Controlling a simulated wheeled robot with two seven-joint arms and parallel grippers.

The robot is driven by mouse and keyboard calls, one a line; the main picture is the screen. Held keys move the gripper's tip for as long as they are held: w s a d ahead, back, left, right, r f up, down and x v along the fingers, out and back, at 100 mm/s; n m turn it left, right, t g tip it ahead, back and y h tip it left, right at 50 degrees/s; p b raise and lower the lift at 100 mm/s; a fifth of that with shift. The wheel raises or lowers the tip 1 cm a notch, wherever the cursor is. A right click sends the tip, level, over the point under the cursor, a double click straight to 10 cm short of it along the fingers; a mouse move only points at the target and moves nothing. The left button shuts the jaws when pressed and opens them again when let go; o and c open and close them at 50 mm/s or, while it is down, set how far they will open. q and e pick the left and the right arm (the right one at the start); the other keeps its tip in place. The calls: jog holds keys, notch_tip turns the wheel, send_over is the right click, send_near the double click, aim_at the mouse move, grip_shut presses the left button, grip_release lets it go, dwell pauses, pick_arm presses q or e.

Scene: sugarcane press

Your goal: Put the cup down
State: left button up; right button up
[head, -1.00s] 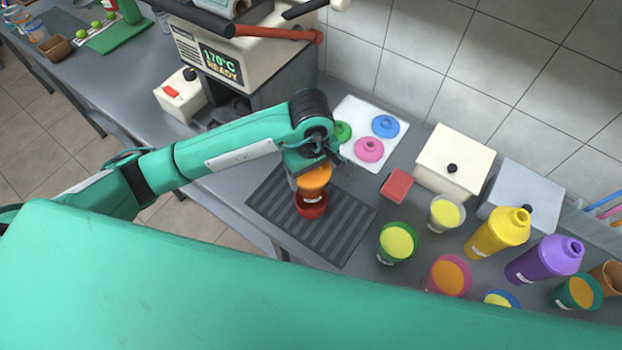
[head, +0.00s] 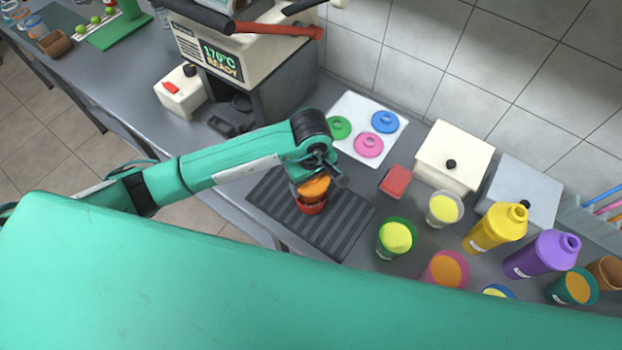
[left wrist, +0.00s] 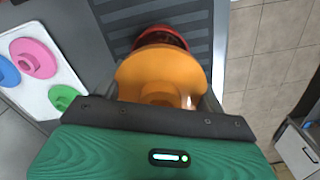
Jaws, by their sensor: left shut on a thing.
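An orange disc-like piece (head: 315,189) sits at the top of the cup, right under the gripper. In the left wrist view the orange piece (left wrist: 160,75) fills the space before the jaws and the red cup (left wrist: 160,40) shows behind it. The cup is over the mat; I cannot tell whether its base touches it. My right gripper is not in view.
Several filled cups, such as the green one (head: 397,238), stand right of the mat. A white tray (head: 352,108) with coloured lids lies behind. A red block (head: 396,181), a cream box (head: 454,158), a yellow bottle (head: 497,228) and a purple bottle (head: 543,254) stand further right.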

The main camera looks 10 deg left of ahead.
pick_arm(q)
jog(key=o, duration=1.6)
notch_tip(320, 180, up, 13)
jog(key=b, duration=0.3)
jog(key=shift+f, duration=0.2)
